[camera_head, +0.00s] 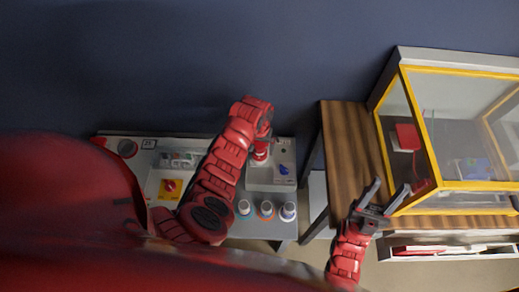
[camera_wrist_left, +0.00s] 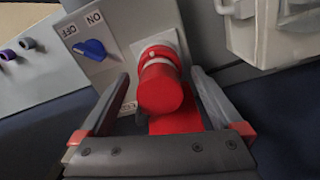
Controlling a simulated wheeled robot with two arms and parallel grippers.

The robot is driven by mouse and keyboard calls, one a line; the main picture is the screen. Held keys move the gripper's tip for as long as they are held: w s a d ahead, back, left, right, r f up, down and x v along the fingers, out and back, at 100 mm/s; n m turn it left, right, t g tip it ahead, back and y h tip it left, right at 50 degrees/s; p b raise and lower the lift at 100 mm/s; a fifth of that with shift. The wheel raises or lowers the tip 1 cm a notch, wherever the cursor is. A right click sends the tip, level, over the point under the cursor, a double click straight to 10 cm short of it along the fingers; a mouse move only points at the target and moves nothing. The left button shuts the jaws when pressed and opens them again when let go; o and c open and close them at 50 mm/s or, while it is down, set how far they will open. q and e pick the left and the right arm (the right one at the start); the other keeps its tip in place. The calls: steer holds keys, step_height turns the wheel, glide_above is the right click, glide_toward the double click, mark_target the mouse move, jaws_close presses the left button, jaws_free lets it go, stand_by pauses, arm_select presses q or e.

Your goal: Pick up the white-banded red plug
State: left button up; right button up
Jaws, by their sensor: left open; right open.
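The white-banded red plug (camera_wrist_left: 160,88) stands out from a socket box in the left wrist view, its red end toward the camera and its white band near the socket. In the head view the plug (camera_head: 261,150) shows just below my left gripper (camera_head: 266,132), partly hidden by it. In the left wrist view my left gripper (camera_wrist_left: 160,76) is open, with one finger on each side of the plug. I cannot tell whether either finger touches it.
A blue ON/OFF switch (camera_wrist_left: 92,49) is beside the plug. A yellow box with a red knob (camera_head: 170,187) lies left. A yellow-framed glass case (camera_head: 433,130) stands on the wooden table (camera_head: 346,150).

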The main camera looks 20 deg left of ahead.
arm_select(q)
steer(key=shift+f, duration=1.1)
steer(key=c, duration=1.4)
